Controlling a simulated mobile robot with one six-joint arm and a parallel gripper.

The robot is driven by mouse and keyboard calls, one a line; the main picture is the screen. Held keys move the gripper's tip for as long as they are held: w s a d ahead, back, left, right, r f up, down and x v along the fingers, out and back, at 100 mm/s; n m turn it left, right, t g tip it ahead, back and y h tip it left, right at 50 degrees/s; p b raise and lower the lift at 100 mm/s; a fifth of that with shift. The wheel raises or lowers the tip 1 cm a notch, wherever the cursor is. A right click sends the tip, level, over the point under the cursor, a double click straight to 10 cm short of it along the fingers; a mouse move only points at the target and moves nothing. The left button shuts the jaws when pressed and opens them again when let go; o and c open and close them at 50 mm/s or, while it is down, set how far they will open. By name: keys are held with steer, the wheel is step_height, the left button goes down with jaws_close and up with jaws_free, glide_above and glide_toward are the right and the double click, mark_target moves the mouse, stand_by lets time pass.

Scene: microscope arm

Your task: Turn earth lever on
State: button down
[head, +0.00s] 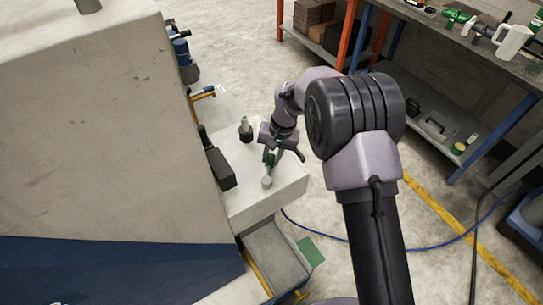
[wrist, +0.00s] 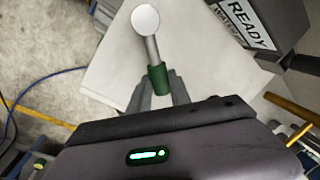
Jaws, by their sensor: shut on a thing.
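A metal lever with a green collar (wrist: 158,79) and a round pale knob (wrist: 145,20) shows at the top middle of the wrist view. In the head view its pale knob (head: 267,182) is over the white block's top, just below my gripper (head: 271,157). My gripper's two fingers (wrist: 160,92) are on either side of the green collar and shut on it. The lever's base is hidden under the gripper. I cannot tell its on and off positions from these frames.
The lever is on a white block (head: 265,205) beside a large grey cabinet (head: 90,130). A dark box (head: 221,168), lettered READY in the wrist view (wrist: 250,22), stands close by. A dark post with a green top (head: 246,130) is behind. A workbench (head: 470,45) is at right.

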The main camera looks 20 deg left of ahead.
steer(key=shift+d, duration=0.15)
stand_by(0.7)
steer(key=d+m, duration=0.1)
steer(key=m, duration=0.1)
steer(key=d+m+t, duration=0.1)
steer(key=d+m, duration=0.1)
steer(key=shift+s+m+b, duration=0.2)
steer(key=shift+m+b, duration=0.1)
steer(key=d+m, duration=0.1)
steer(key=s+d+m, duration=0.1)
steer(key=m, duration=0.1)
steer(key=shift+s+d+m+t+h, duration=0.35)
steer(key=shift+d+m, duration=0.2)
steer(key=shift+m, duration=0.65)
steer(key=shift+s, duration=0.1)
steer(key=c, duration=1.2)
jaws_free()
steer(key=d+r+p, duration=0.1)
steer(key=r+p, duration=0.1)
steer(key=r, duration=0.3)
steer(key=s+r+p, duration=0.1)
steer(key=r+p, duration=0.1)
steer(key=r, duration=0.4)
steer(key=s+d+r+p, duration=0.1)
steer(key=r+p, duration=0.1)
steer(key=r, duration=0.4)
steer(key=shift+s+d, duration=0.1)
steer(key=shift+d, duration=0.25)
